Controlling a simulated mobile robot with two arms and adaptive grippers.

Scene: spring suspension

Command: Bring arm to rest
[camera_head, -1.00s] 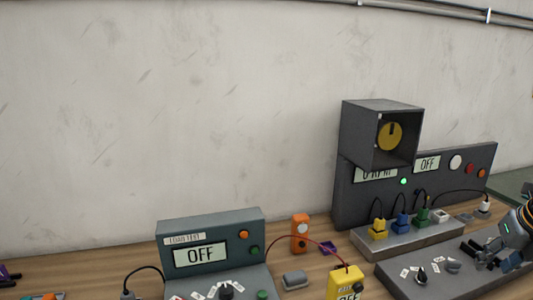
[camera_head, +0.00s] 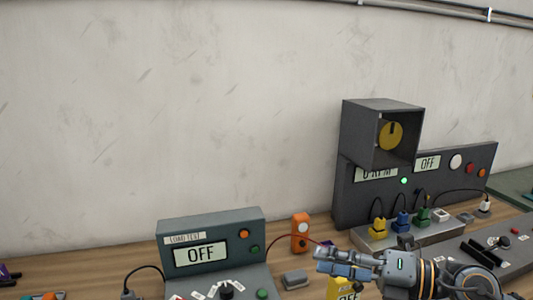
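My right gripper (camera_head: 328,262) reaches in from the right in the head view, above the front of the bench. Its fingers point left and lie over the yellow meter (camera_head: 345,289), covering much of it. I cannot make out whether the fingers are apart, and no held thing shows between them. My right arm covers part of the control panel (camera_head: 490,248) at the right. My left gripper is not in view.
A load test box (camera_head: 212,236) reading OFF stands left of the gripper. An orange device (camera_head: 300,233) and a small grey block (camera_head: 294,279) are close by. A connector strip with coloured plugs (camera_head: 402,223) and a tall dark console (camera_head: 350,205) stand behind.

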